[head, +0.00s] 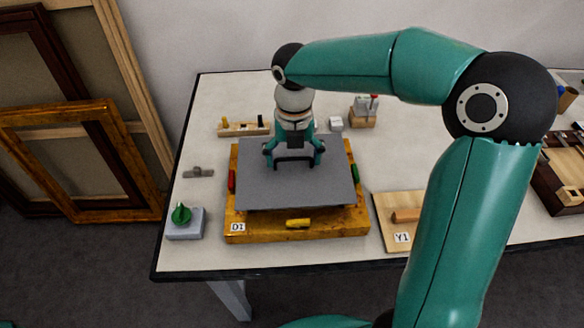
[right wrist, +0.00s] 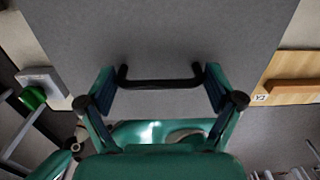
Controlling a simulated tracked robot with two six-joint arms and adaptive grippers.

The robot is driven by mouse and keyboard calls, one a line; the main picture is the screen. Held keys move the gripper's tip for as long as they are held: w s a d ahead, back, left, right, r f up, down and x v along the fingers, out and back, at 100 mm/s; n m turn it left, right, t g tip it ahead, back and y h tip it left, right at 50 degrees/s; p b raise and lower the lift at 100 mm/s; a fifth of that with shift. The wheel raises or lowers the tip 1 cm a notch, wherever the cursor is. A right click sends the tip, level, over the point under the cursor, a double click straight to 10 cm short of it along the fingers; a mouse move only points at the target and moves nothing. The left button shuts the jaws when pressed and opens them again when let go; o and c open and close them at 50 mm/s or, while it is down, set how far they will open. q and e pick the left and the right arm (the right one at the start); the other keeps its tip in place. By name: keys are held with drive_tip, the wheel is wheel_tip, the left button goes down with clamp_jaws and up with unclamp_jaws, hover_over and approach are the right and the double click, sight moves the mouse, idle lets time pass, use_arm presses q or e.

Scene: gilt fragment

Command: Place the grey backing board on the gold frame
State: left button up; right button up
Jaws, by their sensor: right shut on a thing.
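The grey backing board (head: 255,185) is a flat plate with a black handle (right wrist: 158,83) on top. It lies level over the gold frame (head: 265,226), covering its middle and most of its back edge. The front rail and parts of the side rails show. I cannot tell whether the board touches the frame or hovers just above it. My right gripper (head: 294,160) comes down from above and is shut on the handle, with one finger at each end. It also shows in the right wrist view (right wrist: 160,92). My left gripper is not in view.
A red clip (head: 231,181), a green clip (head: 354,174) and a yellow clip (head: 298,223) sit on the frame's rails. A grey box with a green knob (head: 181,214) stands left. A wooden board marked Y1 (head: 387,213) lies right.

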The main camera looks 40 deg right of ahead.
sight(293, 167)
drive_tip(key=shift+f, duration=1.75)
drive_tip(key=shift+f+b, duration=0.3)
drive_tip(key=shift+f, duration=0.05)
drive_tip(key=o, duration=0.9)
wheel_tip(293, 167, up, 13)
drive_tip(key=shift+f+p, duration=0.2)
drive_tip(key=shift+p, duration=0.35)
drive_tip(key=shift+r, duration=0.1)
